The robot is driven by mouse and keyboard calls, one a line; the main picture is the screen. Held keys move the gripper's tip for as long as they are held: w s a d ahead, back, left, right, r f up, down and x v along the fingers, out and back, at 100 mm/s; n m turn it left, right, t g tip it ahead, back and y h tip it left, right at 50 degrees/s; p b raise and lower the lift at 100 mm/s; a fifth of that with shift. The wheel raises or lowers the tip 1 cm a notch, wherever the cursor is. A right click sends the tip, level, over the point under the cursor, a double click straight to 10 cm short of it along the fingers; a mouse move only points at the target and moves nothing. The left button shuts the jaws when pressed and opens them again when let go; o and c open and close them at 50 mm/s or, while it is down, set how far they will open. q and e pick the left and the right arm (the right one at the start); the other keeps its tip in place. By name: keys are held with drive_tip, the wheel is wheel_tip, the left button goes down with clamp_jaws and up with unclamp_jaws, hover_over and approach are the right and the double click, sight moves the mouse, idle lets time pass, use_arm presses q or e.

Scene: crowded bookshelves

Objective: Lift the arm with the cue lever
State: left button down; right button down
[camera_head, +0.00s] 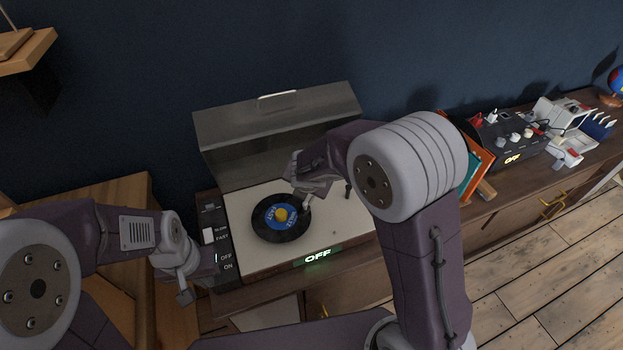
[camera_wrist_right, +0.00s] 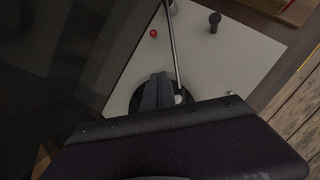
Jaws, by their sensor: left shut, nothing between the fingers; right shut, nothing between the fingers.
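The record player's cream deck (camera_head: 240,255) carries a black record (camera_head: 262,232) with a blue label and yellow centre. In the right wrist view the thin metal tonearm (camera_wrist_right: 173,45) runs to a pale head (camera_wrist_right: 182,96) over the dark record. A small red-tipped knob (camera_wrist_right: 153,33) and a black post (camera_wrist_right: 215,20) stand either side of it; I cannot tell which is the cue lever. My right gripper (camera_head: 313,187), also in its wrist view (camera_wrist_right: 155,92), is shut and empty, close beside the tonearm above the record. My left gripper (camera_head: 185,296) is shut and empty, left of the player.
A raised smoky lid (camera_head: 270,130) stands behind the deck. A green OFF display (camera_head: 318,257) is on the front, and a black switch panel (camera_head: 210,240) is at left. My right arm hides the deck's right part. Records (camera_head: 478,165) and a black control box (camera_head: 515,140) stand further right.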

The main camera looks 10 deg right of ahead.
drive_tip(key=b+x, duration=0.3)
drive_tip(key=x, duration=0.6)
drive_tip(key=shift+f, duration=0.25)
drive_tip(key=w+d+p, duration=0.1)
drive_tip(key=w+d+r+p, duration=0.1)
drive_tip(key=p, duration=0.1)
drive_tip(key=shift+w+r, duration=0.2)
drive_tip(key=shift+w, duration=0.2)
drive_tip(key=shift+w+d, duration=0.1)
drive_tip(key=shift+w, duration=0.1)
drive_tip(key=shift+w+f, duration=0.1)
